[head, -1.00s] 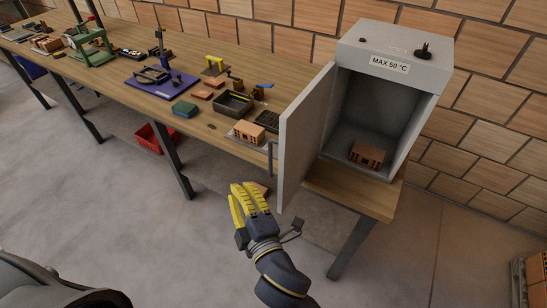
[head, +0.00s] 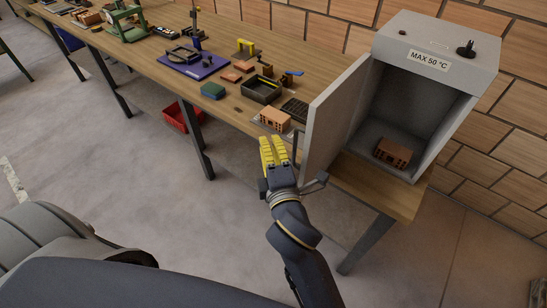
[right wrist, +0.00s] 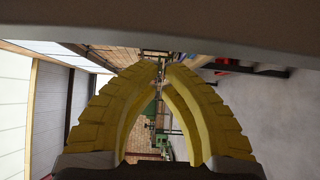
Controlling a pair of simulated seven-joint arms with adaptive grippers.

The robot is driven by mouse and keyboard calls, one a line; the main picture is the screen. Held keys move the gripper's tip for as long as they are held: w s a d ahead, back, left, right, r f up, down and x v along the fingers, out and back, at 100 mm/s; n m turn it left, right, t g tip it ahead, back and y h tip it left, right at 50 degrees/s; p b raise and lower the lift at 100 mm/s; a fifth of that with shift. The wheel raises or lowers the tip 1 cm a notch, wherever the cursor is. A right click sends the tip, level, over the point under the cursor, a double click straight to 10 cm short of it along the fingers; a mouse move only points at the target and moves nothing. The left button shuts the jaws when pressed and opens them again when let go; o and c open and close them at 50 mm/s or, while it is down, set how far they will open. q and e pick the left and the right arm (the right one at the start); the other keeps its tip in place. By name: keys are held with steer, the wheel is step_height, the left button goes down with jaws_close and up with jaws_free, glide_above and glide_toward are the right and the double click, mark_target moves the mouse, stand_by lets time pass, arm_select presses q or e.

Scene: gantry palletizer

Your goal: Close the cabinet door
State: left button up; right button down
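The grey cabinet (head: 432,40), marked "MAX 50 °C", stands at the right end of the bench with its door (head: 338,112) swung open towards me. A brown perforated brick (head: 392,152) lies inside. A thin dark handle (head: 295,147) shows at the door's outer side. My right gripper (head: 271,138), with yellow fingers, is just left of the handle and door, in front of the bench edge. Its fingers also show in the right wrist view (right wrist: 162,68), tips almost together with nothing between them. Whether it touches the handle is unclear. My left gripper is out of view.
The wooden bench (head: 232,65) runs to the upper left with an orange brick (head: 274,119), a black tray (head: 262,90) and a blue plate (head: 198,66). A red bin (head: 178,117) sits below. The floor in front is clear.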

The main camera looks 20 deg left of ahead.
steer(key=shift+w+d, duration=0.25)
steer(key=shift+d, duration=0.55)
steer(key=shift+w+d, duration=0.25)
steer(key=shift+d, duration=0.5)
